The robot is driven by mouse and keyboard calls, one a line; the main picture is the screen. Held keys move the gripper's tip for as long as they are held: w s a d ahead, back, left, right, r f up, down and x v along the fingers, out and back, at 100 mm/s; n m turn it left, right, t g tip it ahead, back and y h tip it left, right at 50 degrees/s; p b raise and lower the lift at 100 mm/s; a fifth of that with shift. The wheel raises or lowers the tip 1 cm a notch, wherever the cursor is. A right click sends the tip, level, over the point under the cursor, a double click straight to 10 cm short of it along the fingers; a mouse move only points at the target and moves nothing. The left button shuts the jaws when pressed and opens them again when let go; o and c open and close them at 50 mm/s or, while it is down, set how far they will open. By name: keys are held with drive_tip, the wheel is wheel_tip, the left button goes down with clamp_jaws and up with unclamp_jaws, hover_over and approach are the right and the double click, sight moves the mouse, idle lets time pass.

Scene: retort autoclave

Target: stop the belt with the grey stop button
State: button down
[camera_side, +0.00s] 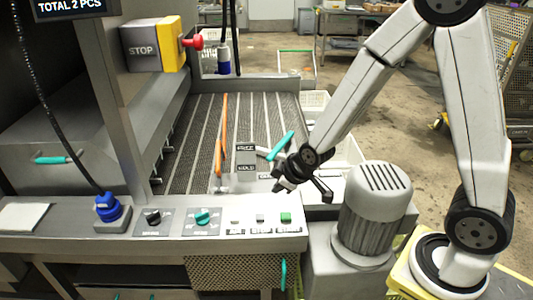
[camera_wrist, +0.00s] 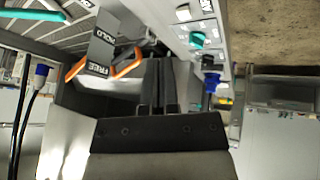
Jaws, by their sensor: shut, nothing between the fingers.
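The grey stop button (camera_side: 260,218) sits on the front control panel (camera_side: 185,245) in the side view, between a pale button (camera_side: 235,221) and a green button (camera_side: 285,217). Its label reads STOP. My gripper (camera_side: 279,187) is shut and empty, above and behind this button row and apart from it. In the wrist view my gripper fingers (camera_wrist: 158,62) are together, with the panel to their right. That view shows one pale button (camera_wrist: 183,13) at the top edge; I cannot make out the grey one there. The belt (camera_side: 185,130) stretches behind the panel.
A teal knob (camera_side: 203,217), a black knob (camera_side: 153,217) and a blue plug (camera_side: 109,208) with cable lie left along the panel. An orange lever (camera_side: 223,135) rises over the belt. A yellow STOP box (camera_side: 172,43) with a red knob hangs above. A grey motor (camera_side: 374,213) stands right.

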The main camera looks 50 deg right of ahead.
sight(258, 214)
drive_tip(key=w+f+n+t, duration=0.2)
drive_tip(key=w+f+n, duration=0.1)
drive_tip(key=w, duration=0.2)
drive_tip(key=shift+w+t, duration=0.3)
drive_tip(key=shift+w, duration=0.05)
drive_tip(key=shift+d+f, duration=0.1)
drive_tip(key=shift+f, duration=0.2)
drive_tip(key=shift+f, duration=4.2)
drive_tip(key=shift+f, duration=0.15)
drive_tip(key=shift+f, duration=0.3)
drive_tip(key=shift+f, duration=0.5)
drive_tip(key=shift+r+h, duration=0.2)
drive_tip(key=shift+h, duration=0.1)
drive_tip(key=shift+r, duration=0.75)
